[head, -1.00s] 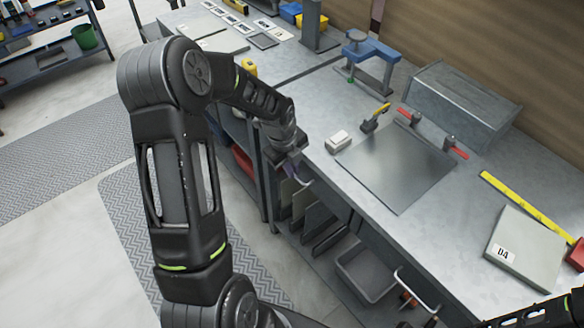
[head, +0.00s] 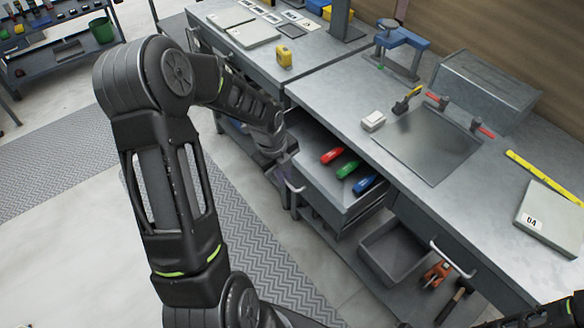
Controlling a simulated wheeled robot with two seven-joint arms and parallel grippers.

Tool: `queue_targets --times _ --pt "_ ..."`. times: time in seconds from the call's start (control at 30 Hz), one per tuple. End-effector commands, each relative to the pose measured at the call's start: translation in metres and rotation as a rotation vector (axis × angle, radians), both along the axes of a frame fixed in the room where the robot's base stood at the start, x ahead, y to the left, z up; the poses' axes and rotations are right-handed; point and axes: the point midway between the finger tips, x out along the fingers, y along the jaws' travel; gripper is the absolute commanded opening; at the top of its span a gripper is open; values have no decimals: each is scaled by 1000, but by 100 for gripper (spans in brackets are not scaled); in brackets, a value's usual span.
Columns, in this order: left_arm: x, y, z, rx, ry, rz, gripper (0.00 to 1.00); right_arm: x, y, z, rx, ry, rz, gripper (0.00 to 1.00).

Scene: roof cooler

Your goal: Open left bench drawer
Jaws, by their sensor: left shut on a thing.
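The left bench drawer (head: 362,209) stands pulled out from under the bench top in the head view. Red, green and blue-handled tools (head: 347,169) lie inside it. My left gripper (head: 286,178) is at the drawer's front and is shut on its pale bar handle (head: 297,188). My own wrist partly hides the handle and the drawer's left front corner. Only a dark part of my right arm shows at the bottom right corner; its gripper is out of view.
The bench top (head: 345,98) carries a metal sheet (head: 428,143), a white block (head: 373,121), a blue-topped stand (head: 402,38) and a grey box (head: 487,88). A grey bin (head: 393,250) sits below, right of the drawer. Floor in front of the bench is free.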

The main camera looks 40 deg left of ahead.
Motion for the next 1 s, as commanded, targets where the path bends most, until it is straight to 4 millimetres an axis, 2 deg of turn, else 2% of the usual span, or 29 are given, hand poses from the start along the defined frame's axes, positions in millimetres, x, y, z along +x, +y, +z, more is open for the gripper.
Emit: queue_targets --times 0.03,0.2,0.4,0.6,0.93,0.97,1.0 --pt "-12 4 4 -1 1 5 0 0 0 5 -1 0 -1 0" --pt "-49 15 5 0 1 4 0 -1 -1 16 -4 4 -2 0" --pt "-77 24 3 -1 -1 3 0 -2 -2 24 -7 8 -4 0" --pt "-88 27 2 0 -2 1 0 -3 -2 26 -9 10 -4 0" --pt "-88 27 1 1 -3 -1 0 -3 -2 26 -9 10 -4 0" --pt "-88 27 1 1 -3 -1 11 -3 -2 26 -9 10 -4 0" --pt "-88 27 1 1 -3 -1 14 -3 -2 26 -9 10 -4 0"
